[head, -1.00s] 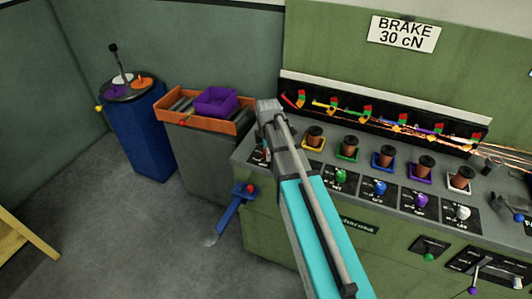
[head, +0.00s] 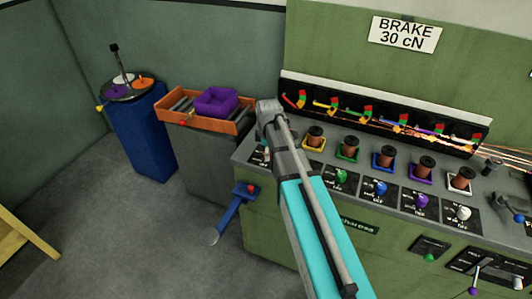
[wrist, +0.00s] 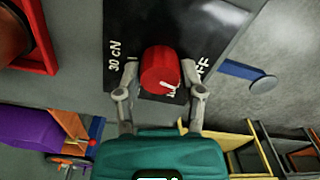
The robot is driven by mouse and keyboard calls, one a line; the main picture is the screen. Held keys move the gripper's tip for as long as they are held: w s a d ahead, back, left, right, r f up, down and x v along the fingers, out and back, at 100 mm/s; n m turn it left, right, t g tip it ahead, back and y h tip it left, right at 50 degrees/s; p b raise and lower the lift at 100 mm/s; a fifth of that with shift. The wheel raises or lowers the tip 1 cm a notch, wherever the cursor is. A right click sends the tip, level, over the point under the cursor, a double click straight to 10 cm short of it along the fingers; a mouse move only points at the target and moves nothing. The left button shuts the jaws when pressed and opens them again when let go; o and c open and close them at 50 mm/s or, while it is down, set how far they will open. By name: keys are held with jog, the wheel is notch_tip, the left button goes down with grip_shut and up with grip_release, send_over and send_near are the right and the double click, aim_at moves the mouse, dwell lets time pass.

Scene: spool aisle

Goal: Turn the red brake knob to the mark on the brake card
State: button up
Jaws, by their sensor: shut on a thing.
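The red brake knob (wrist: 160,68) sits on a black dial plate (wrist: 185,28) in the wrist view. The plate reads "30 cN" on the left, and partly covered lettering ending in F shows on the right. A white pointer line on the knob slants toward its lower right edge, nearer the F side than the "30 cN" side. My gripper (wrist: 164,82) has a finger on each side of the knob and is shut on it. The brake card (head: 404,33) on the wall reads "BRAKE 30 cN". In the head view my gripper and arm hide most of the red knob.
Green, blue, purple and white knobs (head: 341,175) (head: 380,187) (head: 421,201) (head: 463,213) stand in a row to the right, below copper spools (head: 383,155). A blue lever (head: 232,213) juts from the bench's left side.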

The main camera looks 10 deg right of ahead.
jog(key=m, duration=0.5)
jog(key=shift+w+d+m, duration=0.15)
jog(key=shift+m, duration=0.15)
jog(key=m, duration=1.3)
jog(key=shift+m, duration=0.3)
jog(key=m, duration=1.1)
jog(key=shift+m, duration=0.4)
